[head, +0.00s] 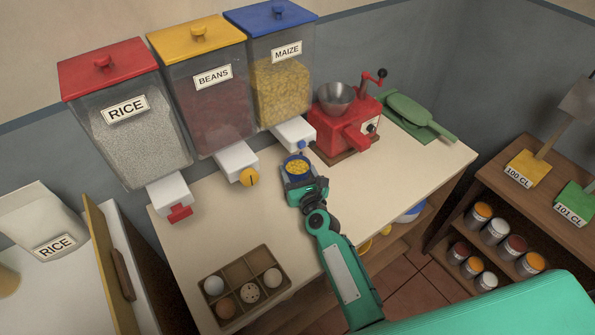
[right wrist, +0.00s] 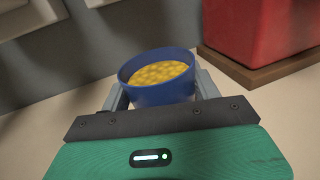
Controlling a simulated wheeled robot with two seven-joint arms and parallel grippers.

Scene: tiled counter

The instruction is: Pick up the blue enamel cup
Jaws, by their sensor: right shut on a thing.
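The blue enamel cup (head: 296,160) is at the far side of the counter, in front of the maize dispenser's spout, and is full of yellow maize kernels. In the right wrist view the cup (right wrist: 158,93) stands upright between the two grey fingers. My right gripper (head: 298,172) is shut on the cup, one finger on each side. The right wrist view also shows the gripper (right wrist: 160,98). The cup's base is hidden behind the gripper body, so I cannot tell whether it touches the counter. My left gripper is not in view.
Wall bins of rice (head: 135,130), beans (head: 205,100) and maize (head: 282,90) hang over the counter (head: 215,225). A red grinder (head: 350,120) stands right of the cup. A wooden tray (head: 228,268) with several eggs sits at the front. Mid-counter left of my arm is clear.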

